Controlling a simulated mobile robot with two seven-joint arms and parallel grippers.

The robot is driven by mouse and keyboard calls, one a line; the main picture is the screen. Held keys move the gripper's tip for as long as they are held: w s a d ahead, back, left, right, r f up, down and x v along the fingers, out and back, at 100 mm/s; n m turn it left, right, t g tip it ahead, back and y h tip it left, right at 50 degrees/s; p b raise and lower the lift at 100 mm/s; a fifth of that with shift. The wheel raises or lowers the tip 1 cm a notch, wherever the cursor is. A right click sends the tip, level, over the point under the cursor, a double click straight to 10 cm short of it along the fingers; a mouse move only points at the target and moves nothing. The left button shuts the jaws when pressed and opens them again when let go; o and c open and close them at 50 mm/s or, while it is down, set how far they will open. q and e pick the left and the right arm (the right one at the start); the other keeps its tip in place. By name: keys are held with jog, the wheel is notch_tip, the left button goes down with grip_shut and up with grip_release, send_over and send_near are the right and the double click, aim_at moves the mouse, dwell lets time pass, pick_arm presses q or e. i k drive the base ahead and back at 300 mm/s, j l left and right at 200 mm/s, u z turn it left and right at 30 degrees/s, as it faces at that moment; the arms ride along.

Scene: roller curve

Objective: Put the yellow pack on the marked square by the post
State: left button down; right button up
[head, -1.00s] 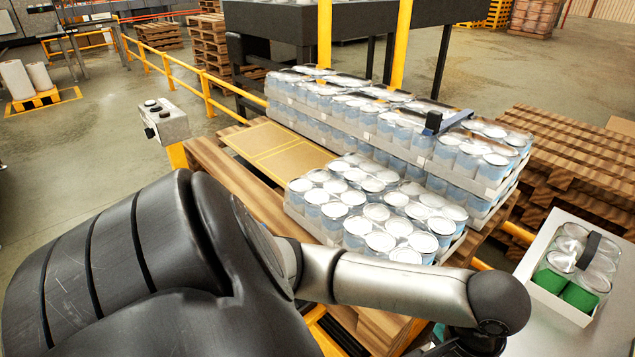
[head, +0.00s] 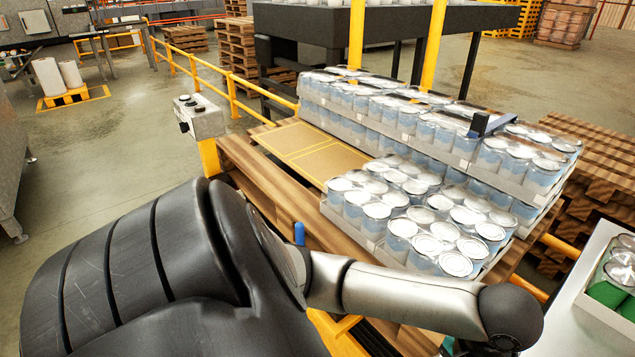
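I see no yellow pack in this view. A tan board with yellow outlines (head: 318,150) lies bare on the wooden pallet. It is beside a yellow post with a grey control box (head: 200,118), at the pallet's left corner. My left arm crosses the lower part of the picture from the left. Its wrist is at the lower right, and its gripper is below the picture's edge. My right gripper is out of the view.
Shrink-wrapped packs of silver-topped cans (head: 430,215) fill the pallet's right and back, the rear ones stacked. A white tray (head: 602,318) with cans and green items is at the right edge. A yellow rail (head: 232,100) runs behind the post.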

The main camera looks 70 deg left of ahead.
aim_at(288, 140)
jog(key=k+j+u, duration=0.1)
jog(key=j, duration=0.65)
jog(key=k+j+u, duration=0.1)
jog(key=j, duration=0.65)
jog(key=k+j+u, duration=0.1)
jog(key=j, duration=0.65)
jog(key=k+j, duration=0.1)
jog(key=j, duration=0.65)
jog(key=k+u, duration=0.05)
